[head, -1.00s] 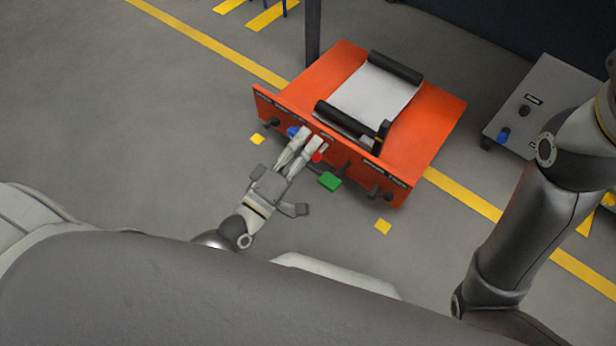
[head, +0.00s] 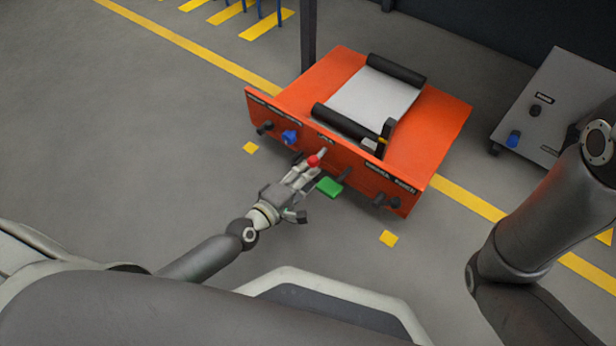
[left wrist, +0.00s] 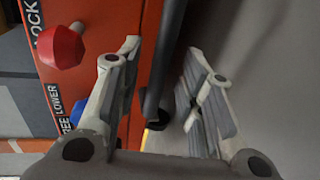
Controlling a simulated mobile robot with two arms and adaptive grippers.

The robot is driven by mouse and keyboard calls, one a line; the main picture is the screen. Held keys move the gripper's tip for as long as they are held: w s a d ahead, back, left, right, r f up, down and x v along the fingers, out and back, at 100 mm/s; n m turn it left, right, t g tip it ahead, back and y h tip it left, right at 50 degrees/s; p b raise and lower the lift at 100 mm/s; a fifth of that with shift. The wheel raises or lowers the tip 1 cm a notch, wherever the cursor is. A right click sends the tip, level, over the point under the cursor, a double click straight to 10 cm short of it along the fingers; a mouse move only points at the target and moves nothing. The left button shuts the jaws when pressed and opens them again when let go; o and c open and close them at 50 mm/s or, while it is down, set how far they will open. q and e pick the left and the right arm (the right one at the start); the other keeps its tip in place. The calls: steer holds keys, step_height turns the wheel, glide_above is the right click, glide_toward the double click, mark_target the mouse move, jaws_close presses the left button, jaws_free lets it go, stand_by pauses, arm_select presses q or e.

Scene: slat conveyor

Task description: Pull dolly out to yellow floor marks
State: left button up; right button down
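The orange dolly (head: 435,125) stands across the yellow floor line, its front panel facing me. Two small yellow floor marks, a left one (head: 250,148) and a right one (head: 388,239), lie on the floor in front of it, with a gap to the panel. My left gripper (head: 308,172) is at the middle of the panel, beside the red knob (head: 314,160) and green pedal (head: 328,187). In the left wrist view its fingers (left wrist: 160,85) are apart, with a dark bar (left wrist: 170,50) showing between them; contact is unclear. My right gripper is out of view.
A blue knob (head: 289,137) sits on the panel's left part. A grey dolly (head: 565,95) stands at the right. A dark post (head: 308,35) rises behind the orange dolly. The floor in front and to the left is clear.

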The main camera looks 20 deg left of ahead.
arm_select(q)
steer(key=shift+w+d+f, duration=0.1)
steer(key=shift+w+d, duration=0.1)
steer(key=shift+w, duration=0.45)
jaws_close()
